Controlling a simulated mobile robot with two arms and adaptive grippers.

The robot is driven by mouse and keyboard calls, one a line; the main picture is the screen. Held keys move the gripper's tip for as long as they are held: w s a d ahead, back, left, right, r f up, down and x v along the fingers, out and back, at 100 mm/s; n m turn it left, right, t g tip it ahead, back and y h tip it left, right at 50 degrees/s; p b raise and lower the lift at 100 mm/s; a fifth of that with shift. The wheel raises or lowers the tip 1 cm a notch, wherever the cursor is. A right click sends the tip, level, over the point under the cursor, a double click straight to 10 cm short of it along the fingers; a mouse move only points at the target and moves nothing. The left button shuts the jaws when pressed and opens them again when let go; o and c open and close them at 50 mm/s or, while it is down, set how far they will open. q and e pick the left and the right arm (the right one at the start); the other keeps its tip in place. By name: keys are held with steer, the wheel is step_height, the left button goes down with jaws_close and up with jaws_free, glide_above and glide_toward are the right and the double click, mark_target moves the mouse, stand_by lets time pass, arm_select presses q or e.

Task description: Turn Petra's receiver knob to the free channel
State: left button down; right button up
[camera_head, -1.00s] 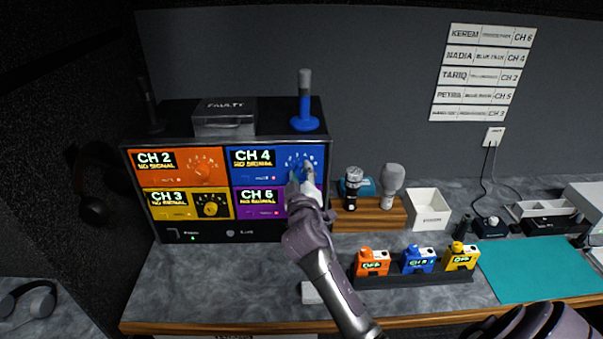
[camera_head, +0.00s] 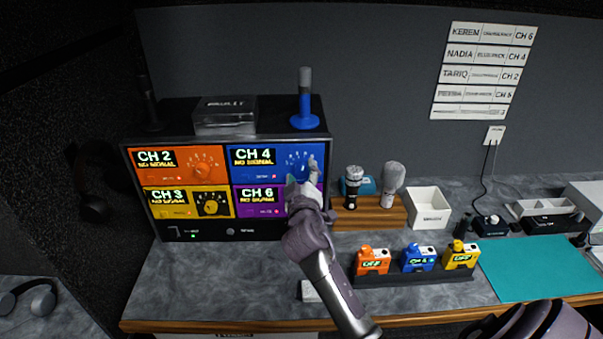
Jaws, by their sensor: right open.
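A receiver rack (camera_head: 283,231) stands on the counter with orange, blue, yellow and purple panels. The purple panel (camera_head: 240,209) at lower right seems to read CH 6; its digit is small. Its knob is hidden behind my right gripper. My right gripper (camera_head: 302,174) is open, its fingers pointing up in front of the blue and purple panels; I cannot tell whether it touches anything. The blue panel (camera_head: 237,177) reads CH 4, orange (camera_head: 148,178) CH 2, yellow (camera_head: 160,213) CH 3, all with NO SIGNAL. A wall list (camera_head: 474,93) has a PETRA row, apparently CH 5. My left gripper is not in view.
Microphones stand in a wooden block (camera_head: 369,220) right of the rack, beside a white bin (camera_head: 429,209). Orange, blue and yellow packs sit in a dark holder (camera_head: 414,279). A clear box (camera_head: 226,123) and blue-based microphone (camera_head: 305,121) stand on the rack. A teal mat (camera_head: 530,270) lies right.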

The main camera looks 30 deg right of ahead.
steer(key=v, duration=1.1)
steer(key=shift+a, duration=0.2)
steer(key=shift+s+f, duration=0.1)
steer(key=shift+s, duration=0.05)
